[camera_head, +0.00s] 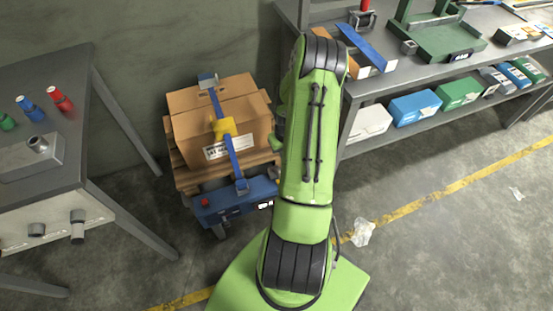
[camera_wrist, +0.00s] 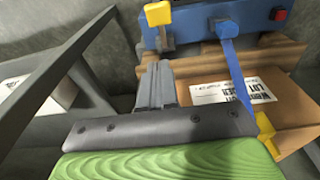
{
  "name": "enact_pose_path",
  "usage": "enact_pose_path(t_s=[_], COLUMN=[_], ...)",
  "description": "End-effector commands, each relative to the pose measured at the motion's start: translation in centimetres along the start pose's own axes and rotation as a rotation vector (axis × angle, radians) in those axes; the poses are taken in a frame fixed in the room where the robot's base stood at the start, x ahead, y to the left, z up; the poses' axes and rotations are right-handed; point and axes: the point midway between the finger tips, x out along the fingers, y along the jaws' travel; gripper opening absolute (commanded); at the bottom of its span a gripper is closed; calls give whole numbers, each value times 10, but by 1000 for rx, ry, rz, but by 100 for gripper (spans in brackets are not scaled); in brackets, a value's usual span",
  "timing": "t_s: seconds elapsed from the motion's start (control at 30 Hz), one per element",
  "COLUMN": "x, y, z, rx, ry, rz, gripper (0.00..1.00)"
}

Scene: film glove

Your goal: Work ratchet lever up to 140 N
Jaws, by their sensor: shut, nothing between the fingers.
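A lever with a yellow grip (camera_wrist: 158,14) and a short dark stem stands at the blue tensioning unit (camera_wrist: 200,22), at the top of the wrist view. The unit also shows in the head view (camera_head: 222,204), but the lever is hidden there, apparently behind my arm. My gripper (camera_wrist: 155,68) is shut and empty, its tips just below the lever in the picture; contact cannot be told. A blue strap (camera_wrist: 237,75) runs from the unit over a cardboard box (camera_head: 185,103), across a yellow corner piece (camera_head: 223,128). No force reading is legible.
The box sits on a wooden pallet (camera_head: 183,175). A grey table (camera_head: 70,90) with coloured bottles stands at the left. A workbench (camera_head: 400,70) with a shelf of boxes stands at the right. Clear plastic (camera_head: 362,232) lies on the floor.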

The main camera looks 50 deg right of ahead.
Motion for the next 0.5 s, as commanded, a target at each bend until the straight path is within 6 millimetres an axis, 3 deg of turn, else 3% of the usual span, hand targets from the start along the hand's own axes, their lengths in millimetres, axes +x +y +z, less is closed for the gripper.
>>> enact_pose_path(t_s=[0.33,0.5], x=[5,34], y=[0,0], z=[0,1], rx=[0,1], ry=[-1,-3], rz=[-1,-3], gripper=[0,0])
